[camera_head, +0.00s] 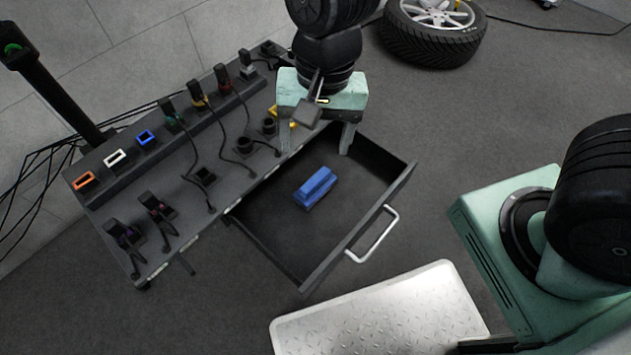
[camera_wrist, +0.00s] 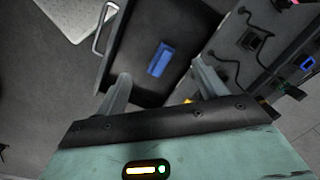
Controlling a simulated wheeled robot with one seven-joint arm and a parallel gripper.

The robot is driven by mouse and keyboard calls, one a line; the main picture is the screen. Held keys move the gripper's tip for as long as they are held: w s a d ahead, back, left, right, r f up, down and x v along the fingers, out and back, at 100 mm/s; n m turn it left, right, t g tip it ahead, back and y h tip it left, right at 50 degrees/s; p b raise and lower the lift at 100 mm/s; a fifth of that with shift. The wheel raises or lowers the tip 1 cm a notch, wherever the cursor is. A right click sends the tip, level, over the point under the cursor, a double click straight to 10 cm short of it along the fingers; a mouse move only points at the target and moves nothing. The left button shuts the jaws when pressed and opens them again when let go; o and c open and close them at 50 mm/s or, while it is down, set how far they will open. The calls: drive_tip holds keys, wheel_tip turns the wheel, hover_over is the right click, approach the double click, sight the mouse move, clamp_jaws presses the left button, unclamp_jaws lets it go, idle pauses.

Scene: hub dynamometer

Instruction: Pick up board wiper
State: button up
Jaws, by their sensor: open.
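The board wiper (camera_head: 315,187) is a blue block lying in the open drawer (camera_head: 270,236) of the dark workbench. In the wrist view the board wiper (camera_wrist: 160,59) shows beyond and between my two fingers. My gripper (camera_head: 316,145) is a pale green body above the back part of the drawer, with its fingers pointing down. In the wrist view my gripper (camera_wrist: 160,85) is open, with nothing between its fingers. It is apart from the wiper.
The workbench top (camera_head: 225,180) holds several plugs, cables and coloured sockets. The drawer has a light handle (camera_head: 373,236) on its front. A metal tread plate (camera_head: 380,312) lies in front. A wheel (camera_head: 433,27) lies on the floor at the back. The drawer floor around the wiper is clear.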

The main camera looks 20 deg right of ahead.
sight(315, 179)
drive_tip(key=w+f+m+b, duration=0.1)
drive_tip(key=w+f+m, duration=0.1)
drive_tip(key=f, duration=0.4)
drive_tip(key=w+d+f+m+b, duration=0.1)
drive_tip(key=w+f+m, duration=0.1)
drive_tip(key=f, duration=0.4)
drive_tip(key=w+f+m+h+b, duration=0.1)
drive_tip(key=w+f+m+b, duration=0.1)
drive_tip(key=f+m, duration=0.2)
drive_tip(key=shift+w+d+f+t, duration=0.1)
drive_tip(key=shift+f+t, duration=0.05)
drive_tip(key=shift+f, duration=0.5)
drive_tip(key=shift+w+d+f+t, duration=0.1)
drive_tip(key=shift+f+t, duration=0.05)
drive_tip(key=shift+f, duration=0.5)
drive_tip(key=shift+d+f+b, duration=0.15)
drive_tip(key=shift+f+b, duration=0.65)
drive_tip(key=shift+f, duration=0.75)
drive_tip(key=shift+d+f+b, duration=0.1)
drive_tip(key=shift+f+b, duration=0.65)
drive_tip(key=shift+f, duration=0.8)
drive_tip(key=shift+r, duration=0.1)
drive_tip(key=c, duration=1.1)
